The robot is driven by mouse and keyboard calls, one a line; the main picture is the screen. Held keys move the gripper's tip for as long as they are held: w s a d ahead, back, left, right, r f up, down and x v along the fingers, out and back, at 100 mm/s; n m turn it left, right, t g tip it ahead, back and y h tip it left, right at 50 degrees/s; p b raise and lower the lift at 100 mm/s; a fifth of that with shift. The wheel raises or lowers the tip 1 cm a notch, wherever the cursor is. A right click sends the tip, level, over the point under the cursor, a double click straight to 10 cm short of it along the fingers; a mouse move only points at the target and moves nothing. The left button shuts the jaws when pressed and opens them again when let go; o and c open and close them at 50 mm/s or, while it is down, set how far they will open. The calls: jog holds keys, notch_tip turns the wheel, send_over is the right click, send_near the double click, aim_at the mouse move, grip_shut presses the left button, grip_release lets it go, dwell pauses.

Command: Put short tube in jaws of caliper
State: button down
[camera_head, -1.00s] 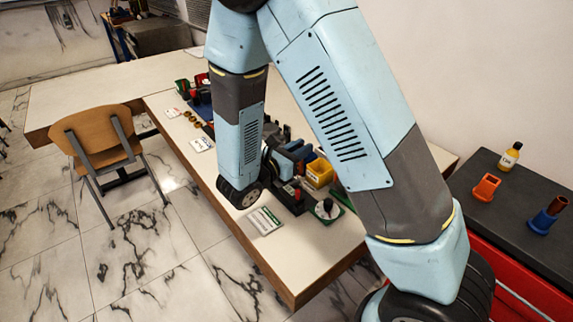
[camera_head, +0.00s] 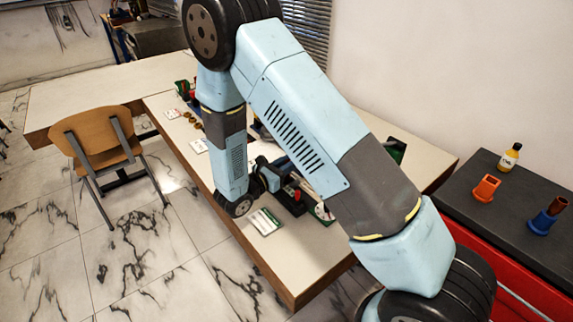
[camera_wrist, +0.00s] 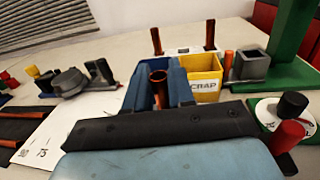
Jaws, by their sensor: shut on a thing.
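In the wrist view my gripper (camera_wrist: 159,76) has two blue fingers closed around an upright copper-brown tube (camera_wrist: 158,77). The tube's open top shows between the fingers, and its lower part is hidden by my wrist.
A yellow SCRAP bin (camera_wrist: 206,80) stands just behind my gripper to the right. Several dark fixtures, including a grey one (camera_wrist: 70,82), are at the left. A chair (camera_head: 97,140) stands beside the bench.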

jog(key=shift+f, duration=0.2)
jog(key=c, duration=1)
grip_release()
jog(key=shift+s, duration=0.1)
jog(key=shift+o, duration=0.2)
jog(key=shift+a+r, duration=0.1)
jog(key=v, duration=1.2)
